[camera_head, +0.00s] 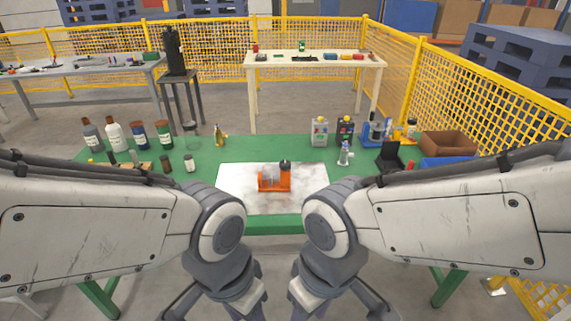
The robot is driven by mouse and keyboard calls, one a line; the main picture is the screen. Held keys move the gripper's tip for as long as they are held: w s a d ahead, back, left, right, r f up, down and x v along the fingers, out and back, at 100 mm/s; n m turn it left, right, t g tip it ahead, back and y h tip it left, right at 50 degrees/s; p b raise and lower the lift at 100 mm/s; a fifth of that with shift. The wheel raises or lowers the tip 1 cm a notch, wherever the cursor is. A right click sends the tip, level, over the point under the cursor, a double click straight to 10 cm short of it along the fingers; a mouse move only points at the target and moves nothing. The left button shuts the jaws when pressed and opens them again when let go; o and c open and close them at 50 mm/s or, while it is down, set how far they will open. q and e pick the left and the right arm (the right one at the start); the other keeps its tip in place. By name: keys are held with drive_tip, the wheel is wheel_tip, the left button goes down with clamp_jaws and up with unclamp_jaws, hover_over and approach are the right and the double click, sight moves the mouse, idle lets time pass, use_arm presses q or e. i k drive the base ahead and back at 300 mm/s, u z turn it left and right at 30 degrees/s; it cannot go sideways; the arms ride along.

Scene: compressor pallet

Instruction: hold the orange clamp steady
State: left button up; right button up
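The orange clamp (274,184) sits on a white, stained sheet (232,186) at the front middle of the green table. A pale grey part (270,172) stands at its left side, and a dark round piece (285,164) is at its upper right. I cannot tell how these are fixed to it. My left gripper (232,308) and my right gripper (325,308) hang at the bottom edge of the view, in front of the table and apart from the clamp. Their fingertips are cut off or unclear, so their opening does not show.
Several bottles (115,134) and small jars stand at the table's left. Two small control boxes (319,132) stand at the back. A small silvery item (345,153), a black holder (389,157) and a brown bin (447,144) are on the right. The sheet around the clamp is clear.

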sight(284, 165)
drive_tip(key=k, duration=1.1)
drive_tip(key=u, duration=1.05)
drive_tip(key=i, duration=1.6)
drive_tip(key=z, duration=1.1)
drive_tip(key=i, duration=0.5)
drive_tip(key=z, duration=0.55)
